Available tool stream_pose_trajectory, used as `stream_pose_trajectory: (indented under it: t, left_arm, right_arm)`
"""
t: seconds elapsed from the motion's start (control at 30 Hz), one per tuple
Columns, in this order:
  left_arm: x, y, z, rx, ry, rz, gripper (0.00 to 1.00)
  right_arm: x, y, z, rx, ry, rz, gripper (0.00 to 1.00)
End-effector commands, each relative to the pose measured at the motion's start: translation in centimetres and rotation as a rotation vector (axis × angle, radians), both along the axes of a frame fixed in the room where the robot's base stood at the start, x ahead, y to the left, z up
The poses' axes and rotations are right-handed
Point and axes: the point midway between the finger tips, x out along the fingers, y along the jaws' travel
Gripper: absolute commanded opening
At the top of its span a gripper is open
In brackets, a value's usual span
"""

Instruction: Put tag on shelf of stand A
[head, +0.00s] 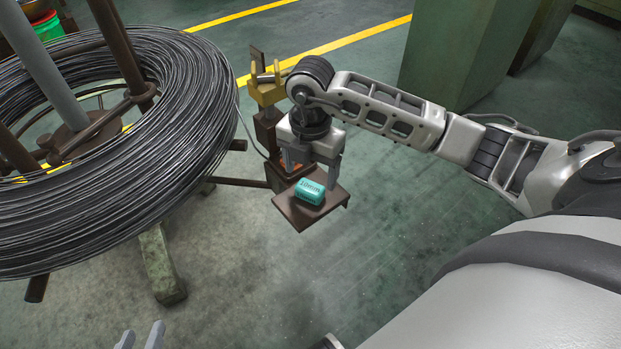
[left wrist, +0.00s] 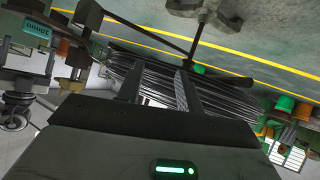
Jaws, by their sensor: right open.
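The tag (head: 310,191) is a small teal block with dark lettering. It lies on the small brown shelf (head: 297,216) of a stand beside the wire coil. It also shows upper left in the left wrist view (left wrist: 37,27). My right gripper (head: 311,168) is open just above and behind the tag, its fingers pointing down; none of the tag is visibly clamped. My left gripper (head: 140,338) shows only its fingertips at the bottom edge of the head view. Its fingers are apart and empty in the left wrist view (left wrist: 158,86). No stand letter is readable.
A large coil of dark wire (head: 190,95) on a reel with upright posts fills the left. A yellow bracket (head: 266,91) rises behind the shelf. A green cabinet (head: 463,50) stands at the back right. Floor right of the shelf is clear.

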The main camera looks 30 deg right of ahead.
Motion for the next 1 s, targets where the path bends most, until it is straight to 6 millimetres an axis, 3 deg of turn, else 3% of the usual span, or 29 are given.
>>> stream_pose_trajectory:
  t: [0.1,0.33,1.0]
  left_arm:
    - [-0.4,0.2,1.2,-0.001,-0.010,0.008,0.36]
    - [-0.6,0.5,2.2,-0.002,-0.030,0.018,0.36]
    - [-0.8,0.6,2.4,-0.005,-0.031,0.027,0.36]
  right_arm:
    - [0.1,0.0,3.0,0.000,-0.004,0.000,0.74]
    - [0.0,0.0,6.3,0.000,-0.001,-0.001,0.74]
    - [0.0,0.0,7.1,0.002,0.001,0.000,0.74]
